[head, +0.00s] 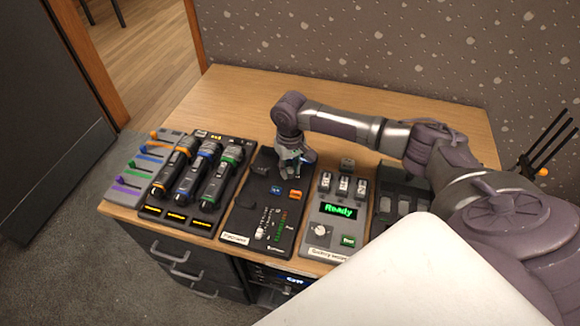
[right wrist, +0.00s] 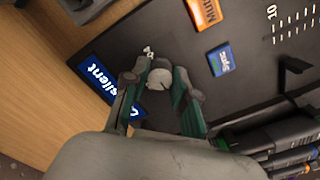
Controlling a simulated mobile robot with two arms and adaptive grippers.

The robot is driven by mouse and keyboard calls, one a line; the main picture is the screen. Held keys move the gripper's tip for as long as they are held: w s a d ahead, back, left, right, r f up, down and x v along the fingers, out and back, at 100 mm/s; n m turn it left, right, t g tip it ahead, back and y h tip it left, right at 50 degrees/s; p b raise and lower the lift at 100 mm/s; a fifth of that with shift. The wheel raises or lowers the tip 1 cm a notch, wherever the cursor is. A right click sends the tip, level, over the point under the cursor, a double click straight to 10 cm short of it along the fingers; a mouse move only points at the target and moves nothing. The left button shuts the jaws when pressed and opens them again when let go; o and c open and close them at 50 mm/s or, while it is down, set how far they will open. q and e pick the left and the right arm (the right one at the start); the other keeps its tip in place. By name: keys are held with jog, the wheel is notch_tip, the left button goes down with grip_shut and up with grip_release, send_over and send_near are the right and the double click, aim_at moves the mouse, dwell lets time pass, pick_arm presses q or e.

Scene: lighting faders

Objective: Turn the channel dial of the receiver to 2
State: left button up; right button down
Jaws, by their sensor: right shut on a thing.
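A black panel unit (head: 243,207), which I take to be the receiver, lies on the desk with a blue button, an orange button and a light-coloured slider. My right gripper (head: 287,174) points down at its far right part. In the right wrist view, my right gripper (right wrist: 162,70) has its two fingers on either side of a small round grey dial (right wrist: 158,80) and is shut on it. The dial's number marks cannot be read, so its setting cannot be told. In the head view the gripper hides the dial. My left gripper is out of view.
Left of the panel, several handheld microphones (head: 210,180) lie in a black dock beside a grey fader board (head: 123,185). To the right stands a grey unit with a green "Ready" display (head: 338,211). The desk's back part (head: 240,95) is clear.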

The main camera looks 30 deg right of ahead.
aim_at(290, 170)
jog(key=m+p, duration=0.2)
jog(key=p, duration=0.1)
jog(key=m+p, duration=0.3)
jog(key=p, duration=0.1)
jog(key=m+p, duration=0.2)
jog(key=p, duration=0.2)
jog(key=shift+a+r+m, duration=0.1)
jog(key=shift+r+m, duration=0.2)
jog(key=shift+m, duration=0.1)
jog(key=m+p, duration=0.2)
jog(key=p, duration=0.1)
jog(key=shift+f+m, duration=0.15)
jog(key=shift+m, duration=0.15)
jog(key=shift+f+m+p, duration=0.1)
jog(key=shift+m+p, duration=0.25)
jog(key=shift+m, duration=0.15)
jog(key=c, duration=0.9)
grip_release()
notch_tip(290, 170, up, 12)
